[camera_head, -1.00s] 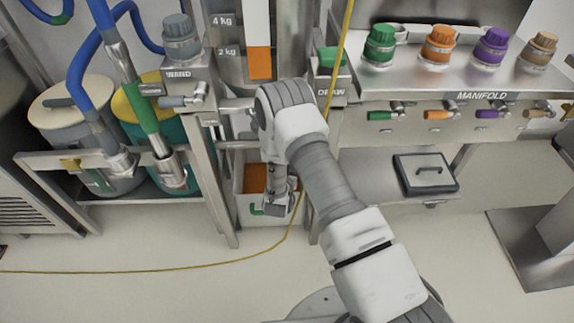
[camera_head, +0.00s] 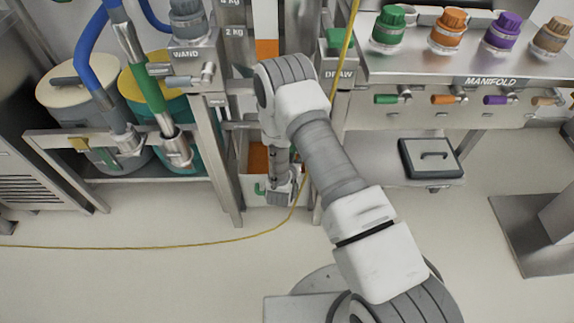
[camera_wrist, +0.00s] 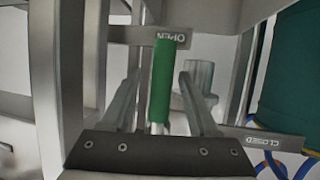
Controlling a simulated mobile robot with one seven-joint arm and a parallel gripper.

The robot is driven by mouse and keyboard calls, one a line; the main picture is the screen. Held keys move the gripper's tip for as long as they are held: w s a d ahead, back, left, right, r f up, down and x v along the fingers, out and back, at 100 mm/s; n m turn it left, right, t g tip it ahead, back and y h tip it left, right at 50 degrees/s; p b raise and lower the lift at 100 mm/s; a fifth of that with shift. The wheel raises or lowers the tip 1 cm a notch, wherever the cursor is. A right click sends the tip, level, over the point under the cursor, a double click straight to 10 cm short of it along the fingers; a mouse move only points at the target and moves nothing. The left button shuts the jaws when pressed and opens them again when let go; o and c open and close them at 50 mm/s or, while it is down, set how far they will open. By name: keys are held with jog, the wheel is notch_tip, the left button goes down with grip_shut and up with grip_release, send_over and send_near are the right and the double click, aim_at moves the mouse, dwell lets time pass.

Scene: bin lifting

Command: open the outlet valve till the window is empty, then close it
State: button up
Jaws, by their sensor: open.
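The window (camera_head: 265,18) is the pale upright strip at top centre in the head view. Orange (camera_head: 266,48) fills its lower part, with its top just below the 2 kg mark. The green valve handle (camera_wrist: 162,82) stands between my gripper's (camera_wrist: 157,100) two open fingers in the wrist view, with a gap on each side. It lines up with the OPEN plate (camera_wrist: 142,35); the CLOSED plate (camera_wrist: 262,142) is off to the right. In the head view my gripper (camera_head: 283,192) is low at centre, beside a green handle end (camera_head: 259,189). My arm hides the valve body.
An open bin (camera_head: 246,162) with orange inside stands under the column. A steel post (camera_head: 223,165) is to its left. A yellow cord (camera_head: 170,245) crosses the clear floor.

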jog(key=p+v, duration=0.3)
jog(key=v, duration=1.1)
